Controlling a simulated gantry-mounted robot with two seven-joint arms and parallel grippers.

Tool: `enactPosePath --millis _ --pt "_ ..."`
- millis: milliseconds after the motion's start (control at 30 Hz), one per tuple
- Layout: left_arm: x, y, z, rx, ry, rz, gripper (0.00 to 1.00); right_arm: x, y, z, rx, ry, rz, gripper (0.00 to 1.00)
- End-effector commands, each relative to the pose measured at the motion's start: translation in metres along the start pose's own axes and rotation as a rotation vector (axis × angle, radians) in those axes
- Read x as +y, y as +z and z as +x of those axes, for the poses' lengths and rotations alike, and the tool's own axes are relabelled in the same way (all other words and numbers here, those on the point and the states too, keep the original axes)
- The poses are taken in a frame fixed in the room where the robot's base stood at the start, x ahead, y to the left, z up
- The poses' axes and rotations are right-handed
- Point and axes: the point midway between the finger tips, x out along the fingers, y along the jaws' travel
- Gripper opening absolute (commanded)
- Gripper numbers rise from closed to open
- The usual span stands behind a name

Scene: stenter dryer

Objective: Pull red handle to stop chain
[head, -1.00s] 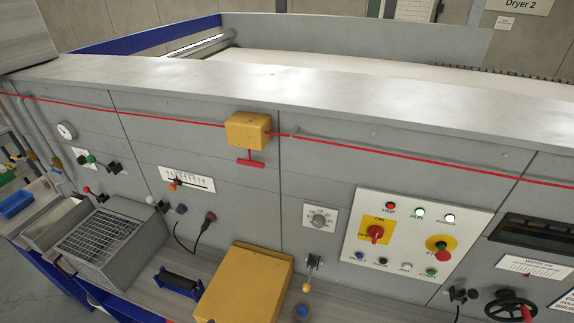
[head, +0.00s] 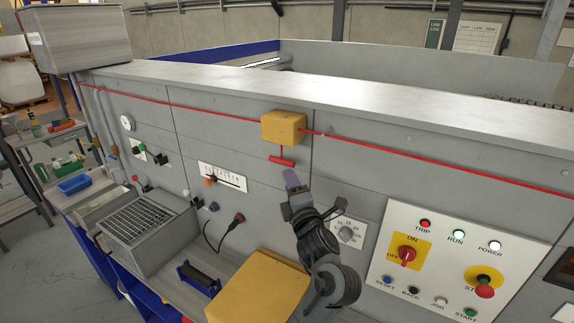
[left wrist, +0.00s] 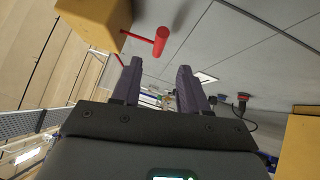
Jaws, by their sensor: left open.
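The red handle (head: 281,158) is a small T-shaped pull hanging under a yellow box (head: 284,128) on the grey machine front. A red cord (head: 200,107) runs along the panel to both sides of the box. My left gripper (head: 292,180) is just below and slightly right of the handle in the head view, apart from it as far as I can tell. In the left wrist view, the gripper (left wrist: 157,80) is open with nothing between its fingers. The red handle (left wrist: 163,40) is ahead of the fingertips there, beside the yellow box (left wrist: 95,20). My right gripper is not seen.
A control panel (head: 440,270) with lamps, knobs and a red stop button is right of my arm. A yellow box-like cover (head: 262,288) stands below. A grey grated bin (head: 137,219) and small levers are at the left. The panel around the handle is mostly clear.

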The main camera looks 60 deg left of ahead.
Motion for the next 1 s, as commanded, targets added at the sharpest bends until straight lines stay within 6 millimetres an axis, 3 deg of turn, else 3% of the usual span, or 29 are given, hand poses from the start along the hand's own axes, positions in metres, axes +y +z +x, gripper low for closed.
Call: enactPosePath --millis 600,1000 --pt "0.004 0.000 0.088 0.001 0.003 0.002 0.44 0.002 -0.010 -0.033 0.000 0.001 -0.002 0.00" --pt "0.001 0.000 0.103 -0.001 0.001 -0.001 0.44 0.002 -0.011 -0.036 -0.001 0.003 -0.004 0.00"
